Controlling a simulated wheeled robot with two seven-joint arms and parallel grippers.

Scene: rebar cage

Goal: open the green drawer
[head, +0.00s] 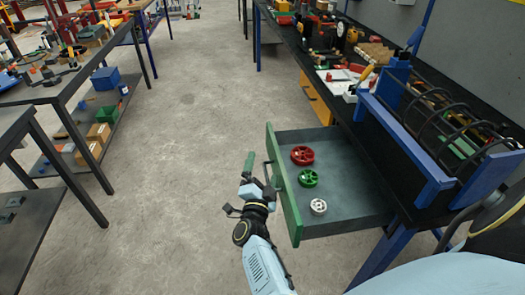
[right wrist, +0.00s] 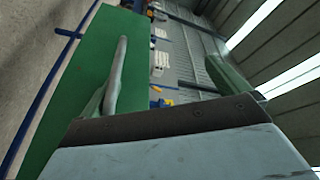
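The green drawer (head: 284,190) is pulled well out from under the workbench, its grey inside exposed. Its green front also fills the left of the right wrist view (right wrist: 75,75). A grey handle (head: 269,173) sits on the outer face; a pale bar that looks like it shows in the right wrist view (right wrist: 118,75). My right gripper (head: 258,170) is at the handle, its green fingers spread wide. It looks open, with one finger close to the handle and the other clear on the outer side. Whether it touches the handle is unclear. My left gripper is not in view.
In the drawer lie a red wheel (head: 302,155), a green wheel (head: 309,178) and a white wheel (head: 318,206). A blue frame with dark hoops (head: 424,150) stands on the workbench. Concrete floor (head: 190,150) left of the drawer is clear.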

